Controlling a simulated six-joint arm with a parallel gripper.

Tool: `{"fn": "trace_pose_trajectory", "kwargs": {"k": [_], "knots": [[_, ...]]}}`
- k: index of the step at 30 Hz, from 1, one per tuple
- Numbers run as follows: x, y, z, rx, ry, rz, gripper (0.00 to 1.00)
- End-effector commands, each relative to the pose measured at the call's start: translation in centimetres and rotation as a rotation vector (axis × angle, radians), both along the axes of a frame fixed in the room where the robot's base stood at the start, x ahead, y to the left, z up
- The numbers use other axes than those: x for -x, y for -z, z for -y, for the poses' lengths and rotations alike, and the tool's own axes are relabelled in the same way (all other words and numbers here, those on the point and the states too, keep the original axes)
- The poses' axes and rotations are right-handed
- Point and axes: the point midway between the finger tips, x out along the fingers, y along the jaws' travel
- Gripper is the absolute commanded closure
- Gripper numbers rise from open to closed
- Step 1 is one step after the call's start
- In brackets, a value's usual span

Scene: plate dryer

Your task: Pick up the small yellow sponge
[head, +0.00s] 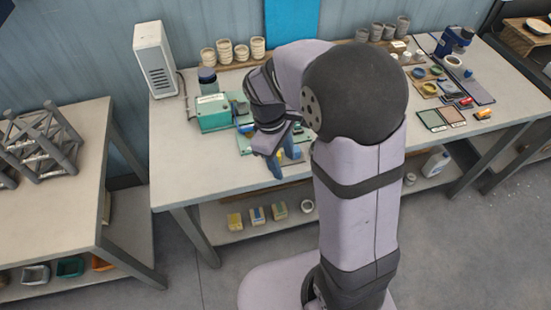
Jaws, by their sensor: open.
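My gripper (279,157) is at the front edge of the long table, low over the green mat (243,144), with its fingers pointing down. It is open. A small yellow patch (282,154) shows right at the fingers; it may be the yellow sponge, but it is too small and too covered to be sure. I cannot tell whether the fingers touch it. A yellow-orange block (483,114) lies far to the right on the same table, well away from my gripper. My arm hides the table's middle.
A teal box (213,113) and a dark-lidded jar (208,80) stand left of my gripper. Several cups (225,51) line the back, and a white tower (155,58) stands at the back left. The table's front left (180,150) is clear. Small boxes (257,215) sit on the shelf below.

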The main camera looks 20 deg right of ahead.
Motion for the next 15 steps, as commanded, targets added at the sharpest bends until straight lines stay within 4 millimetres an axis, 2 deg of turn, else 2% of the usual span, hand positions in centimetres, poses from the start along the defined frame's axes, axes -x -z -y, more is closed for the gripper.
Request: {"fn": "trace_pose_trajectory", "kwargs": {"k": [1, 6, 10, 15], "knots": [[-2.0, 1.0, -0.4, 0.026, -0.113, -0.023, 0.55], [-7.1, 2.6, -1.2, 0.109, -0.444, -0.097, 0.55], [-9.6, 3.5, -1.7, 0.155, -0.614, -0.141, 0.55], [-11.2, 4.1, -2.1, 0.186, -0.723, -0.172, 0.55]]}}
